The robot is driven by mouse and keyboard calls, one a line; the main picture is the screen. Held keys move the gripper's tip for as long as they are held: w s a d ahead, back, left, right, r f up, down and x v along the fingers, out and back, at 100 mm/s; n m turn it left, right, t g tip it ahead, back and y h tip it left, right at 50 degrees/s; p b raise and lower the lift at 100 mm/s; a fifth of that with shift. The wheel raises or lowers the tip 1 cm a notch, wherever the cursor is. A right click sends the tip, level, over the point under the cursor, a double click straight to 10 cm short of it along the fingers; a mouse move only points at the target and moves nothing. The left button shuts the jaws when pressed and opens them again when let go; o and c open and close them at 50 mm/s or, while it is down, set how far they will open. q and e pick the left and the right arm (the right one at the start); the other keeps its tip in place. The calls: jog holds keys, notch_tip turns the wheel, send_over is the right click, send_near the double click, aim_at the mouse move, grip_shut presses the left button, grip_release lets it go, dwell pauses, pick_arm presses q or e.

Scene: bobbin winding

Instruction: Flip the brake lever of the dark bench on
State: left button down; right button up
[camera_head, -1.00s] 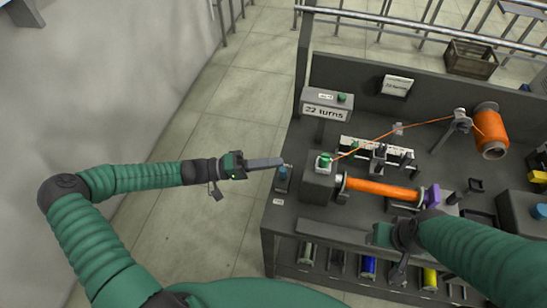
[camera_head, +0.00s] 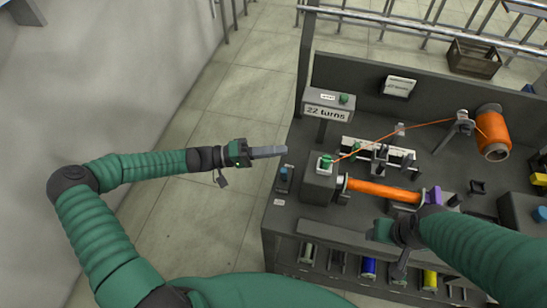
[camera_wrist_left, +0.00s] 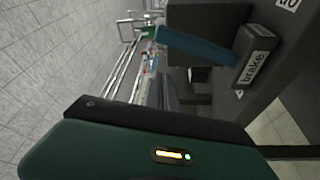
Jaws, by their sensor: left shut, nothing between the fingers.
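The dark bench (camera_head: 268,238) stands at the right in the head view. Its brake lever (camera_head: 284,173) is a small blue-topped part at the bench's left edge. In the left wrist view the blue lever (camera_wrist_left: 195,45) sticks out sideways from a dark block beside a label reading "brake". My left gripper (camera_head: 285,150) is shut and empty, its tips just above the lever in the picture; I see no contact. My right gripper (camera_head: 398,268) hangs over the bench's front edge, its fingers too small to read.
An orange-wound bobbin (camera_head: 383,191) lies on the bench, with an orange thread running to a large orange spool (camera_head: 492,130). A "22 turns" display (camera_head: 328,112) stands behind the lever. Coloured spools lie on the lower shelf. The floor left of the bench is clear.

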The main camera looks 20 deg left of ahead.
jog(key=shift+w+a+f, duration=0.15)
jog(key=shift+w+f, duration=0.3)
jog(key=shift+s+r+b, duration=0.15)
jog(key=shift+s+b, duration=0.15)
jog(key=shift+s, duration=0.2)
jog(key=shift+w, duration=0.25)
pick_arm(q)
jog(key=v, duration=1)
jog(key=shift+w+f, duration=0.15)
jog(key=shift+f, duration=0.1)
jog(key=shift+a, duration=0.1)
pick_arm(e)
jog(key=shift+s, duration=0.1)
